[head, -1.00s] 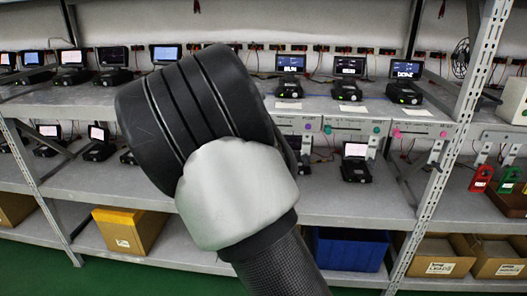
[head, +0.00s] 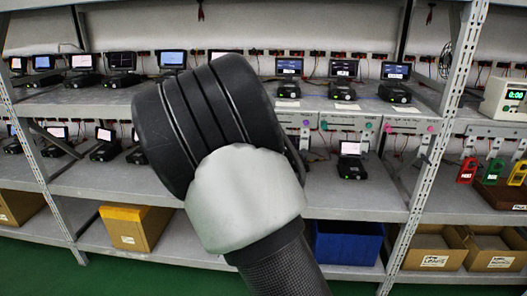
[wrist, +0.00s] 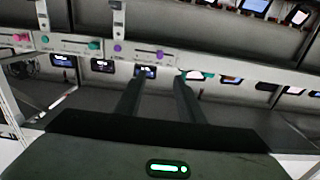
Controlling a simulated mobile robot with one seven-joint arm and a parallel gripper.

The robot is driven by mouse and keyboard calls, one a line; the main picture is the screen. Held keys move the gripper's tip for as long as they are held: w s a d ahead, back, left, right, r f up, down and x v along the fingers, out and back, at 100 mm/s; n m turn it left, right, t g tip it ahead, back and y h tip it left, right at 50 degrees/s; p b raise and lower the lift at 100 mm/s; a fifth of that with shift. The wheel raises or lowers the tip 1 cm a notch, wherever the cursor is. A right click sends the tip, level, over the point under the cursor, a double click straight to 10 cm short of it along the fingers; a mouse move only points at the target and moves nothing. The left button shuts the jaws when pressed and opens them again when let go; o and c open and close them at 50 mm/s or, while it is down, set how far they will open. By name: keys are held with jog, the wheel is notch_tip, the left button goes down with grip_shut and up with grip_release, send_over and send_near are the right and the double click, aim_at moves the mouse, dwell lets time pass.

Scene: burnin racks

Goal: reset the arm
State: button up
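My gripper (wrist: 158,100) shows in the wrist view as two dark fingers standing apart, with nothing between them. It faces the rack shelves, which appear tilted there. Behind the fingertips are a grey panel strip (wrist: 75,45) with coloured knobs and several small lit screens. In the head view my arm fills the middle and hides part of the shelves; the gripper itself does not show there.
The upper shelf (head: 90,103) holds several small devices with screens. A lower shelf (head: 350,205) holds more. Below are a yellow box (head: 135,230), a blue bin (head: 345,245) and cardboard boxes (head: 430,248). Red, green and yellow tags (head: 493,171) and a meter (head: 505,97) stand at right.

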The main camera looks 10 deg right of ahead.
jog(key=s+a+r+n+g+y, duration=0.1)
jog(key=s+n+g+y, duration=0.35)
jog(key=s, duration=1.45)
jog(key=s+a+r+m+g+y, duration=0.1)
jog(key=s+g, duration=0.6)
jog(key=s, duration=1.2)
notch_tip(320, 180, up, 19)
jog(key=p, duration=1.8)
jog(key=shift+s+f+p, duration=0.2)
jog(key=shift+s+p, duration=0.05)
jog(key=shift+p, duration=0.1)
